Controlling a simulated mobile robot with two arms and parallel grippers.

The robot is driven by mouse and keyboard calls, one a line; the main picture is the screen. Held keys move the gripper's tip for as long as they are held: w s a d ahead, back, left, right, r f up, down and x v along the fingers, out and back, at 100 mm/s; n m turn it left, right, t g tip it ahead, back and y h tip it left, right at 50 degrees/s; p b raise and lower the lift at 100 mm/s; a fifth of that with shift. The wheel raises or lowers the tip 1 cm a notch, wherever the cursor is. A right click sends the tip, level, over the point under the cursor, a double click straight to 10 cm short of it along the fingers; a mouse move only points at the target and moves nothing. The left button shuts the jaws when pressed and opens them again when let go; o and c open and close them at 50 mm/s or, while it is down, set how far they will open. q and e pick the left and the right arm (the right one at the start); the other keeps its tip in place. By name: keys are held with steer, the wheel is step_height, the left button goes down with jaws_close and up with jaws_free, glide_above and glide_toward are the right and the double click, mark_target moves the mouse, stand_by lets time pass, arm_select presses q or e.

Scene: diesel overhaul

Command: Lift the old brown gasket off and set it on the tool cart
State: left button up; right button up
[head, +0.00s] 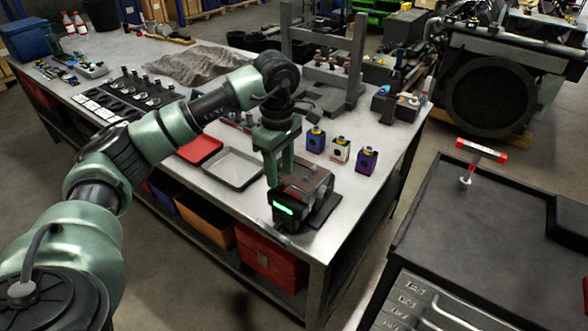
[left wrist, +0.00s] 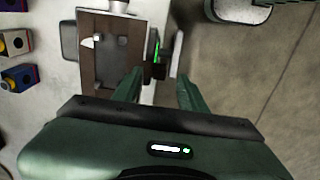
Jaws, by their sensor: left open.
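A small dark block with a brown, flat top (head: 312,178) sits near the front corner of the steel workbench. In the left wrist view its brown top face (left wrist: 122,60) shows pale patches; I cannot tell the gasket apart from the block there. My left gripper (head: 279,176) points down at the block's left side, fingers apart. In the left wrist view the open left gripper (left wrist: 158,90) has one finger over the brown face's lower right and the other beyond the block's right side. The tool cart (head: 480,235) with its black top stands at the right. My right gripper is out of view.
A T-handled tool (head: 480,152) stands on the cart's far part. A grey tray (head: 234,180), a red tray (head: 202,150) and small boxes (head: 341,150) lie around the block. A floor gap separates bench and cart. The cart's middle is clear.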

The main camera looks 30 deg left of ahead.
arm_select(q)
steer(key=shift+f+p, duration=0.35)
steer(key=shift+f, duration=1.15)
jaws_close()
